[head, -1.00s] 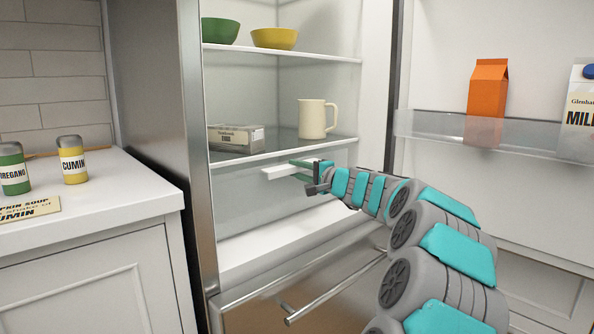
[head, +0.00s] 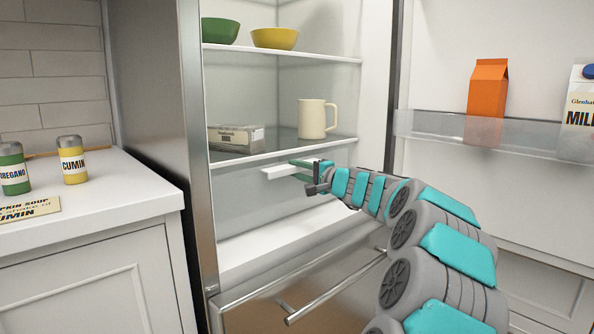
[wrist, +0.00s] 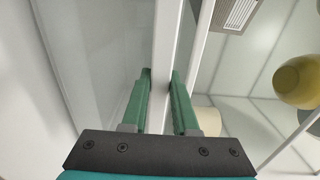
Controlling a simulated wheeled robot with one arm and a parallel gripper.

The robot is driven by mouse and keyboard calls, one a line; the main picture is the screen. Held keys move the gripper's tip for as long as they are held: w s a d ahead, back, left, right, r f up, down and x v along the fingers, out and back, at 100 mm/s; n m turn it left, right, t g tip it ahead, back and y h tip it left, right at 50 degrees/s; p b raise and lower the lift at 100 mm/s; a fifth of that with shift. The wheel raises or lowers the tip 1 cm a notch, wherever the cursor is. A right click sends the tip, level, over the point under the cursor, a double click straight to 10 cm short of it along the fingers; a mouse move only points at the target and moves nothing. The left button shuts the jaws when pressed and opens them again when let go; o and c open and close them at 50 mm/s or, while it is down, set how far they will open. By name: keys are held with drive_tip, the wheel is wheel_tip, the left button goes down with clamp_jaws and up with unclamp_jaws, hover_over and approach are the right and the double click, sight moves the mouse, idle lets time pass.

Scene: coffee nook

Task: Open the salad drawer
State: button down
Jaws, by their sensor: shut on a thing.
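The salad drawer (head: 245,205) is the clear-fronted bin low in the open fridge, below the lower glass shelf. Its white handle bar (head: 282,172) sticks out at the top of its front. My gripper (head: 305,171) reaches in from the right and is shut on this bar. In the wrist view the green fingers (wrist: 160,97) lie on both sides of the white bar (wrist: 164,45). The right part of the drawer is hidden behind my arm. I cannot see anything inside the drawer.
A box (head: 236,138) and a cream jug (head: 317,118) stand on the shelf above; green (head: 220,31) and yellow (head: 275,38) bowls are higher. The open fridge door (head: 480,200) is on the right, the counter (head: 95,210) on the left. A lower drawer's metal handle (head: 335,287) juts out below.

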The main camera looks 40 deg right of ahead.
drive_tip(key=shift+s+f, duration=0.1)
drive_tip(key=s+d+b, duration=0.2)
drive_tip(key=s+b, duration=0.2)
drive_tip(key=s, duration=2.1)
drive_tip(key=shift+s, duration=0.3)
drive_tip(key=c, duration=0.7)
unclamp_jaws()
drive_tip(key=s, duration=0.7)
drive_tip(key=shift+s+d, duration=0.35)
drive_tip(key=shift+s, duration=0.05)
